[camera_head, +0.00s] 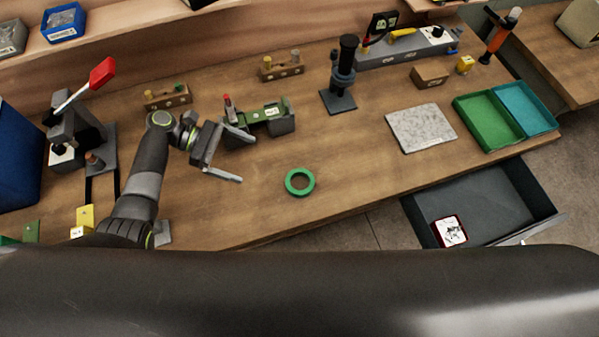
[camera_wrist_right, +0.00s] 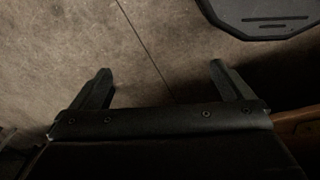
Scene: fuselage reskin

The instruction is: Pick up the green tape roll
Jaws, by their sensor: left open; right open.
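The green tape roll (camera_head: 300,171) lies flat on the wooden workbench (camera_head: 350,185), near its front edge. My left gripper (camera_head: 247,156) comes in from the left and is open and empty. Its fingers point right, toward the roll, and stand apart from it on its left side. My right gripper (camera_wrist_right: 165,85) shows in the right wrist view, open and empty above the floor. The right gripper is not visible in the head view, and the roll is not visible in the right wrist view.
A green-topped fixture (camera_head: 268,118) stands just behind my left gripper. A grey stone plate (camera_head: 421,128) and a green tray (camera_head: 483,122) lie to the right. An open drawer (camera_head: 480,205) juts out at the front right. The bench around the roll is clear.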

